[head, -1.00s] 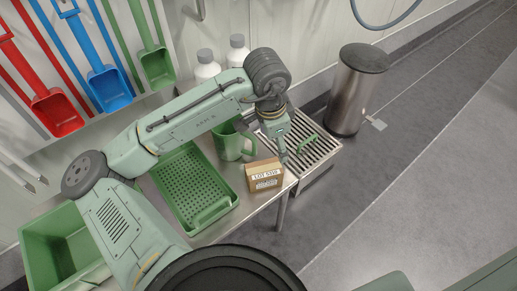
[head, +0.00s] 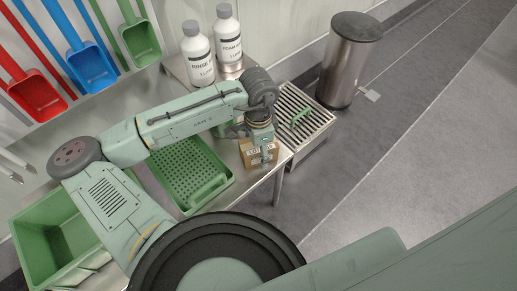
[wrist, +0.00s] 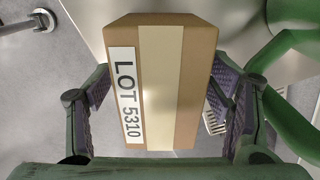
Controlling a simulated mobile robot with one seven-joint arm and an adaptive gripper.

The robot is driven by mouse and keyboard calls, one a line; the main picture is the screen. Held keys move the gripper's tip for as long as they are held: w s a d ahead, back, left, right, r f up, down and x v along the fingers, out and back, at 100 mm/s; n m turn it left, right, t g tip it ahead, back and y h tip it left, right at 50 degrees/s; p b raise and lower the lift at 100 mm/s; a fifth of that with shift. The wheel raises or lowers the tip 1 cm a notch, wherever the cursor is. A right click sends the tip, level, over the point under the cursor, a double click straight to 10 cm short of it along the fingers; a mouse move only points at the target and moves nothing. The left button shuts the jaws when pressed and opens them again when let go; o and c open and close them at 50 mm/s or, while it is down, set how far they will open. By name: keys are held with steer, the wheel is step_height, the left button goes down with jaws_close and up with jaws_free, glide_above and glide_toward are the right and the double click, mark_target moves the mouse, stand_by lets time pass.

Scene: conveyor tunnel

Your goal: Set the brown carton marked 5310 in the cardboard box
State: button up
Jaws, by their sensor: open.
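The brown carton (head: 247,156) stands at the front right end of the steel table, partly hidden by my gripper (head: 267,160). In the wrist view the carton (wrist: 180,90) fills the middle, with a pale tape strip and a white label reading LOT 5310. My gripper (wrist: 165,110) is open there, with one finger on each side of the carton. A narrow gap shows at the left finger; I cannot tell whether the right finger touches. I see no cardboard box in these frames.
A green perforated tray (head: 190,170) lies left of the carton. A green jug (head: 228,128) is partly hidden behind my arm. Two white bottles (head: 229,40) stand behind. A slatted drain rack (head: 302,120) and steel bin (head: 348,60) are to the right. A green crate (head: 60,225) is at left.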

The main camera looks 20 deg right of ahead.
steer(key=shift+f, duration=0.5)
steer(key=c, duration=1.5)
steer(key=shift+r, duration=0.1)
steer(key=shift+c, duration=0.2)
